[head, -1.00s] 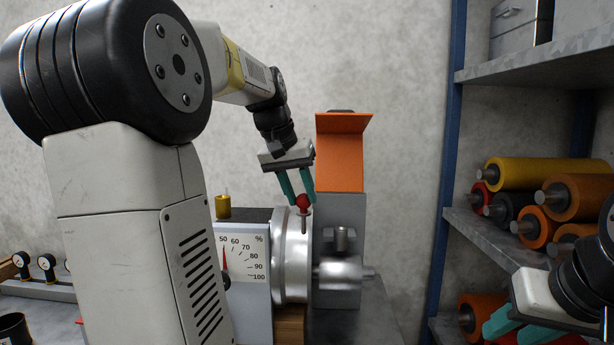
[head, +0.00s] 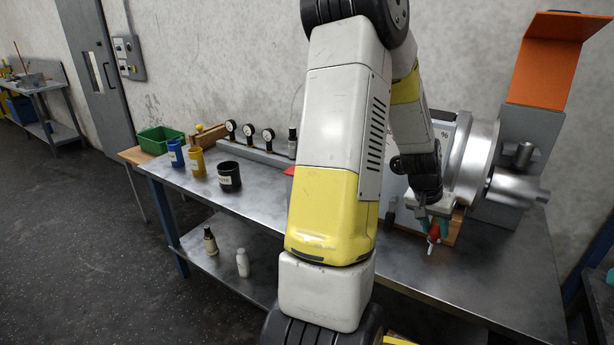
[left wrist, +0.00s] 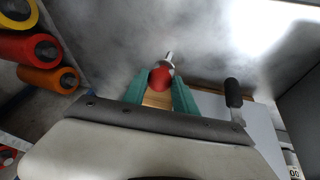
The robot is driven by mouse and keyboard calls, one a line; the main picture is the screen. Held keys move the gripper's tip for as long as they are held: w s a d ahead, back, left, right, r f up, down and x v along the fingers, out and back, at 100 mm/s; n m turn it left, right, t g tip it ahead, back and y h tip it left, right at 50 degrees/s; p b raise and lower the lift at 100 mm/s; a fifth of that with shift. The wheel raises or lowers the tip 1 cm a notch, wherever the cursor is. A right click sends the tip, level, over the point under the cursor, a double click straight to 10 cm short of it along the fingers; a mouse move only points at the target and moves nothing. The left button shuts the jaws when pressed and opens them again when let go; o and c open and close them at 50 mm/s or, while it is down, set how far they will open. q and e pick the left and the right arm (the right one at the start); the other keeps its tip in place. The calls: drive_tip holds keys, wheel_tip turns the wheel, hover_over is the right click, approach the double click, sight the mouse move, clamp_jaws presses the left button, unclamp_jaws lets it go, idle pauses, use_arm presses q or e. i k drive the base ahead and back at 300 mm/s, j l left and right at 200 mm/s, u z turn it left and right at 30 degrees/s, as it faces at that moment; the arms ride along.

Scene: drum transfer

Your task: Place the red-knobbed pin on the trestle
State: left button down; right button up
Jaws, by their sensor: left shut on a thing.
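My left gripper (head: 432,228) is shut on the red-knobbed pin (head: 434,234), in front of the drum machine and over the right part of the metal bench. In the left wrist view the round red knob (left wrist: 160,77) sits between the teal fingertips (left wrist: 157,88), with a thin metal shank showing beyond it. I cannot tell the pin's exact height over the bench. A teal bit of my right gripper (head: 610,277) shows at the right edge; its jaws are cut off. I cannot pick out the trestle with certainty.
The silver drum (head: 472,160) and grey housing with an orange hood (head: 545,62) stand behind the gripper. Blue (head: 176,153), yellow (head: 197,162) and black (head: 229,176) cups, several gauges (head: 249,131) and a green bin (head: 160,140) are left. The bench front (head: 480,285) is clear.

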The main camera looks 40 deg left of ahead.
sight(247, 189)
drive_tip(key=i+j+u, duration=0.1)
drive_tip(key=u, duration=0.4)
drive_tip(key=i+j+u, duration=0.15)
drive_tip(key=u, duration=0.35)
drive_tip(key=i+j+u, duration=0.15)
drive_tip(key=u, duration=0.35)
drive_tip(key=i, duration=0.3)
